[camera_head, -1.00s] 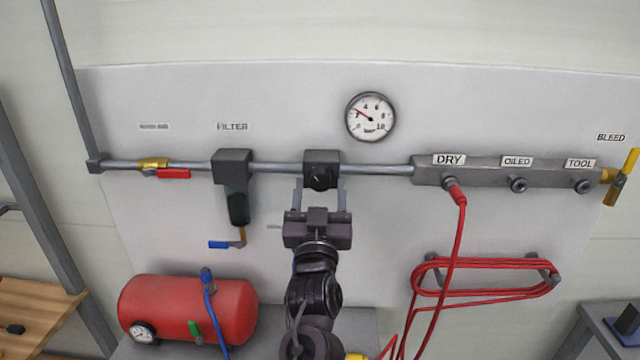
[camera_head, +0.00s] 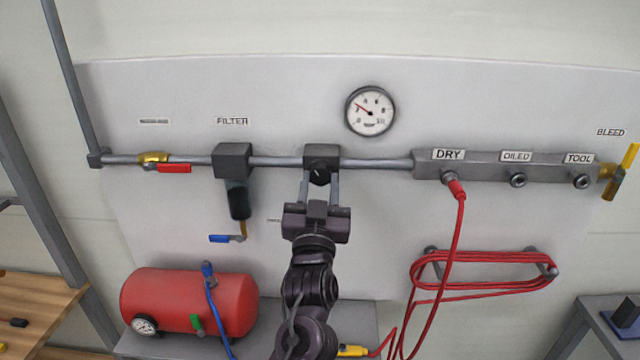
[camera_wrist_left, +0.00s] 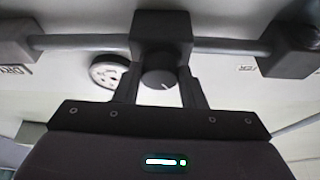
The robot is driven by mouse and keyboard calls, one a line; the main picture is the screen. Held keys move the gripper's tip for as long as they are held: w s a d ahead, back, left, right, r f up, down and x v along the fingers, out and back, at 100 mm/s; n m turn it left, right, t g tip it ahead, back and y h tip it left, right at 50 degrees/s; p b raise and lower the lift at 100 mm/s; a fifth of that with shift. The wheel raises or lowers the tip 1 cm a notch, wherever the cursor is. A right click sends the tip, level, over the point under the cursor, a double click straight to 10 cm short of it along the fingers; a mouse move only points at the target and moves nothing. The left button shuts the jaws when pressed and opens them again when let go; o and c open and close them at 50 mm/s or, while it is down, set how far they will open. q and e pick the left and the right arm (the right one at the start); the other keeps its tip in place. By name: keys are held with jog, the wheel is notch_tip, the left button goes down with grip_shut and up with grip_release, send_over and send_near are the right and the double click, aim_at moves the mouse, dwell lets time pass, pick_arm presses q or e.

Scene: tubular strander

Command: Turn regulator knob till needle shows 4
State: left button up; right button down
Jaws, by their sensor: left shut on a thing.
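The dark round regulator knob (camera_head: 319,173) sits under the square regulator block (camera_head: 321,152) on the wall pipe. My left gripper (camera_head: 319,182) reaches up from below, with one finger on each side of the knob, shut on it. The round white gauge (camera_head: 370,111) hangs above and right of the regulator. Its red needle points to the upper left, below the 4; the exact reading is too small to tell. My right gripper is out of view.
A filter (camera_head: 238,198) hangs left of the regulator. A grey manifold (camera_head: 480,168) with a red hose (camera_head: 458,250) is to the right. A red tank (camera_head: 190,303) stands lower left. The panel around my gripper is mostly clear.

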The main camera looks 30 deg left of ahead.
pick_arm(q)
jog(key=m+h+p, duration=0.1)
jog(key=m, duration=0.1)
jog(key=m+h+p, duration=0.1)
jog(key=m, duration=0.1)
jog(key=m+t+h+p, duration=0.1)
jog(key=m, duration=0.2)
jog(key=shift+s+a+r+h+p, duration=0.1)
jog(key=shift+a+r+h+p, duration=0.1)
jog(key=shift+r+h+p, duration=0.1)
jog(key=shift+f+m+h+p, duration=0.1)
jog(key=shift+m+h+p, duration=0.4)
jog(key=shift+m, duration=0.7)
jog(key=o, duration=1)
jog(key=shift+s+f, duration=0.1)
